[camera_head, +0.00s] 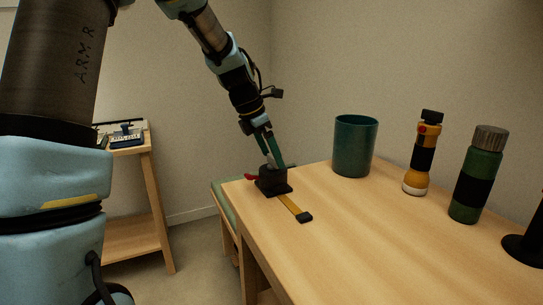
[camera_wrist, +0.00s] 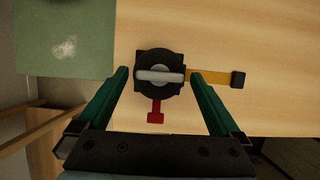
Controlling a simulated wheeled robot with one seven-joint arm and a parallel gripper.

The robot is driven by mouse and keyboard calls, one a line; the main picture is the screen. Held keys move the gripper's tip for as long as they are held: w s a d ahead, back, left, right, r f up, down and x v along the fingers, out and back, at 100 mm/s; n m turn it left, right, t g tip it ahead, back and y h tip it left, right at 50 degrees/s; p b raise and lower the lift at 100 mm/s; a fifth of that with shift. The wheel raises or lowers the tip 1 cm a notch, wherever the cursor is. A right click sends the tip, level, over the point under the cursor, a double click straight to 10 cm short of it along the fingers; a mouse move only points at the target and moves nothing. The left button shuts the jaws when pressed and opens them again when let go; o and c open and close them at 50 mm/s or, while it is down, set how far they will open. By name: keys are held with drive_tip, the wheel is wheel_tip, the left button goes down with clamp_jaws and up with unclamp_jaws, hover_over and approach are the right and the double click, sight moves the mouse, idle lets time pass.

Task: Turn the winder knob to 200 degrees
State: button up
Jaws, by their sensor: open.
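The winder is a black block (camera_head: 273,181) near the table's left edge, with a yellow strap running out of it. In the wrist view its round black body (camera_wrist: 160,88) carries a grey bar-shaped knob (camera_wrist: 160,76) lying left to right across the picture. A red lever (camera_wrist: 156,112) sticks out of its near side. The yellow strap (camera_wrist: 210,77) ends in a black tip (camera_wrist: 238,79). My gripper (camera_head: 271,159) points down just over the winder. In the wrist view its green fingers (camera_wrist: 164,76) are spread wide on either side of the knob, apart from it.
On the wooden table (camera_head: 370,240) stand a teal cup (camera_head: 354,146), a yellow-and-black flashlight (camera_head: 422,155) and a green bottle (camera_head: 478,176). A black object (camera_head: 524,245) is at the right edge. A wooden side stand (camera_head: 158,205) is at the left. The table front is clear.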

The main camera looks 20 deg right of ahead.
drive_tip(key=shift+d+f, duration=0.1)
drive_tip(key=shift+f, duration=0.15)
drive_tip(key=c, duration=1.3)
